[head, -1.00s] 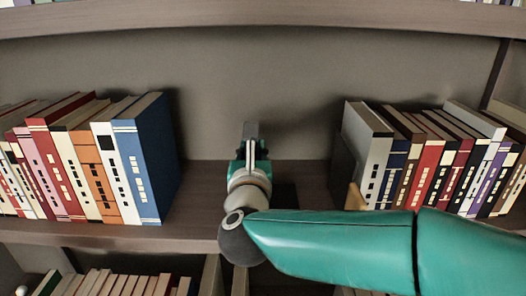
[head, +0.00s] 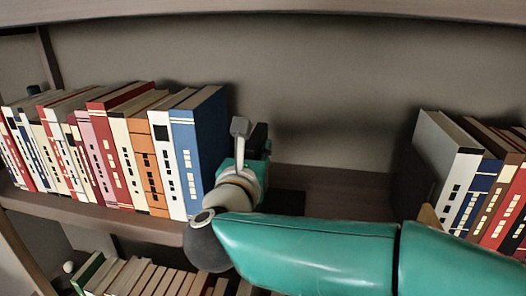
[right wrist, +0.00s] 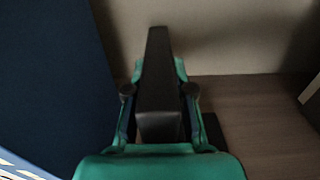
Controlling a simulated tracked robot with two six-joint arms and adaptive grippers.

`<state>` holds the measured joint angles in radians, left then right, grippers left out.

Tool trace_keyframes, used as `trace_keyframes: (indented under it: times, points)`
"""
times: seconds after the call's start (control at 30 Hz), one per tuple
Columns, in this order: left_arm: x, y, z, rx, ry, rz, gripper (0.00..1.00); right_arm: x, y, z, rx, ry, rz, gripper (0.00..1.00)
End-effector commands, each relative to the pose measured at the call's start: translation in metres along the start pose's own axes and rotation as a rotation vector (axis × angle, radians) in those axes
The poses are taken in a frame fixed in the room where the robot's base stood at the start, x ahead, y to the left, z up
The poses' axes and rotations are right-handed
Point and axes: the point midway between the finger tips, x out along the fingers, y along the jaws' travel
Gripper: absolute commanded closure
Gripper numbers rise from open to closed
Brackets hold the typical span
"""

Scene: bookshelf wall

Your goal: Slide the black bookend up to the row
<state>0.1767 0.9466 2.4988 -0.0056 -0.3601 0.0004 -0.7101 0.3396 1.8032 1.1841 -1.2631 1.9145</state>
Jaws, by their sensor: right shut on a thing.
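The black bookend (right wrist: 158,95) stands upright between the fingers of my right gripper (right wrist: 159,72) in the right wrist view. The gripper is shut on it. In the head view my right gripper (head: 248,140) is just right of the left row's end book, which is blue (head: 198,150). The bookend's dark flat base (head: 287,203) shows on the shelf to the right of the gripper. The blue book (right wrist: 45,80) fills the left of the wrist view, close beside the gripper; whether they touch I cannot tell. My left gripper is not in view.
The left row of books (head: 100,150) stands on the shelf (head: 335,190). A second row starts at the right with a grey-white book (head: 445,165). More books (head: 140,280) fill the shelf below, and a shelf board crosses above.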

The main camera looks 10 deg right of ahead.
Motion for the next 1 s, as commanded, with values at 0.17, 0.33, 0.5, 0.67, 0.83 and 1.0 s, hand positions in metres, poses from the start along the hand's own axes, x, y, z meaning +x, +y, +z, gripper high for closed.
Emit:
trace_keyframes:
  times: [0.17,0.33,0.5,0.67,0.83,1.0]
  points:
    - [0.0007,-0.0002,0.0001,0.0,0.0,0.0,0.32,-0.002,0.0054,-0.0001,0.0,0.0,0.005,1.0]
    - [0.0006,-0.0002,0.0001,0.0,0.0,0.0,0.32,-0.0024,0.0066,-0.0001,0.0,0.0,0.007,1.0]
    - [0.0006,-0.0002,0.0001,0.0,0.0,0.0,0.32,-0.0025,0.0067,-0.0001,0.0,0.0,0.008,0.61]
    - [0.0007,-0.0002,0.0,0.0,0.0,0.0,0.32,-0.0022,0.0062,-0.0002,0.0,0.0,0.006,0.48]
    - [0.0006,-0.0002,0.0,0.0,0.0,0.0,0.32,-0.002,0.0056,-0.0003,0.0,0.001,0.005,0.48]
    - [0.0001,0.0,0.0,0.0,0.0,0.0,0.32,-0.0082,0.0062,-0.0001,0.0,0.0,0.007,0.48]
